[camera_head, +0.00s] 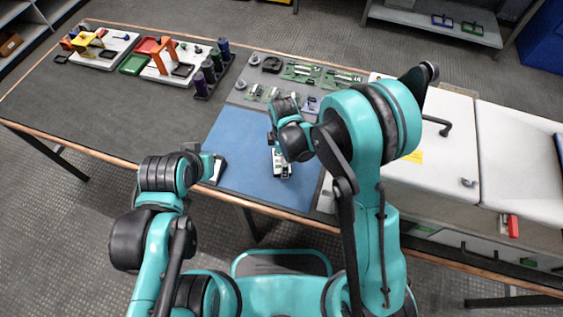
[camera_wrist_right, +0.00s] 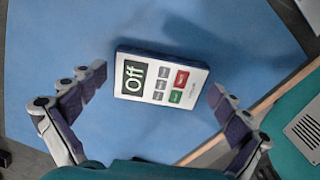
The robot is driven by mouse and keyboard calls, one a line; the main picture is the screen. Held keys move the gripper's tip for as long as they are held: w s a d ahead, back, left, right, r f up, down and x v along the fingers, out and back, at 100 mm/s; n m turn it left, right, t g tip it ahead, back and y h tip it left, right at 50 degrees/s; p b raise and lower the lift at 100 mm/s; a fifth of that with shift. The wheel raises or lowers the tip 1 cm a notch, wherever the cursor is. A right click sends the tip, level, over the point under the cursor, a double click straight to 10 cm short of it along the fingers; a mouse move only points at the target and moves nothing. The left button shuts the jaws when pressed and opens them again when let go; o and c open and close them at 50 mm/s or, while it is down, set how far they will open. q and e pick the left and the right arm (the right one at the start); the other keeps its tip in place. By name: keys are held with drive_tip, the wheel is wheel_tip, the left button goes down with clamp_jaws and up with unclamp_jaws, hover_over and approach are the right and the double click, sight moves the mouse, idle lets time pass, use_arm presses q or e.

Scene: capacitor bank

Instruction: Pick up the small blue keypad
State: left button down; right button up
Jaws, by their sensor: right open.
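The small keypad (camera_wrist_right: 160,78) lies in the right wrist view on a blue mat (camera_wrist_right: 225,30). It has a white face, a dark blue edge, a green display reading "Off", and grey, red and green buttons. My right gripper (camera_wrist_right: 157,84) is open, with one finger to each side of the keypad and a gap on both sides. In the head view the keypad (camera_head: 282,170) shows partly, below my right wrist, which hides the rest. My left gripper (camera_head: 210,166) is by the mat's left edge; its fingers cannot be made out.
A white flat item (camera_head: 219,168) lies beside my left gripper. A grey board with parts (camera_head: 262,82) is behind the mat. White cabinets (camera_head: 515,150) stand at the right. Trays with coloured parts (camera_head: 105,50) are at the back left. The dark tabletop (camera_head: 130,115) left of the mat is clear.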

drive_tip(key=c, duration=1)
drive_tip(key=shift+o, duration=0.2)
drive_tip(key=shift+r, duration=0.1)
wheel_tip(320, 180, up, 10)
drive_tip(key=p, duration=0.4)
